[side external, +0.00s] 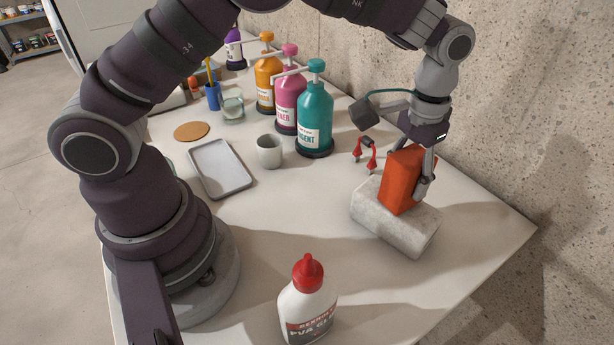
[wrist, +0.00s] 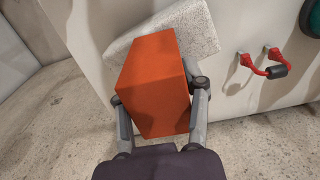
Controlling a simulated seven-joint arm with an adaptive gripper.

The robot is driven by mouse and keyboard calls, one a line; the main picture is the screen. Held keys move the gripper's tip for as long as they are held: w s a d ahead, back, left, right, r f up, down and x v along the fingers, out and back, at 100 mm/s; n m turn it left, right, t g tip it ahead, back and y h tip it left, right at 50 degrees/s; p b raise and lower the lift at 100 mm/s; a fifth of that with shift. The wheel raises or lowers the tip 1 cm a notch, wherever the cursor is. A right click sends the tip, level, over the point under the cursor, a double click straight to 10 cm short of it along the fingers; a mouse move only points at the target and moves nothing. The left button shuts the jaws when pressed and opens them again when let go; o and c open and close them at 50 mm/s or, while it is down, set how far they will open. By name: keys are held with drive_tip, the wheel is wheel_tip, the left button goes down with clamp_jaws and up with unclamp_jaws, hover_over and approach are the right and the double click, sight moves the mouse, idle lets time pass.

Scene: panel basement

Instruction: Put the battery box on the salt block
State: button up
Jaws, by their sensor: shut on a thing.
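An orange-red box, which I take as the battery box (side external: 401,181), is upright, between the fingers of my gripper (side external: 422,180). The box also shows in the wrist view (wrist: 154,85), with a finger pressed on each side (wrist: 160,95). My gripper is shut on it. The salt block (side external: 412,230) is a pale, speckled slab on the table, directly under the box in the side view. Part of it shows in the wrist view (wrist: 196,30) behind the box. The box's bottom meets the top of the block or is very close; I cannot tell if it touches.
A red-ended handle (side external: 366,153) stands just behind the block. Pump bottles, the nearest teal (side external: 316,110), line the wall. A cup (side external: 269,151), grey tray (side external: 220,168) and glue bottle (side external: 308,300) stand left and in front. The white table (side external: 300,215) is clear between them.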

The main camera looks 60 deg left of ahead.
drive_tip(key=o, duration=1.2)
drive_tip(key=shift+f, duration=0.15)
wheel_tip(320, 180, up, 12)
drive_tip(key=shift+r, duration=0.1)
drive_tip(key=s+a+r+t, duration=0.2)
drive_tip(key=s+a+r, duration=0.3)
drive_tip(key=s+a+f+t, duration=0.1)
drive_tip(key=s, duration=0.2)
drive_tip(key=s+a+f+t, duration=0.1)
drive_tip(key=s+a+f, duration=0.1)
drive_tip(key=s, duration=0.1)
drive_tip(key=s+a+f+t, duration=0.1)
drive_tip(key=s+a+f, duration=0.1)
drive_tip(key=s, duration=0.2)
drive_tip(key=shift+f+t, duration=0.2)
drive_tip(key=shift+t, duration=0.1)
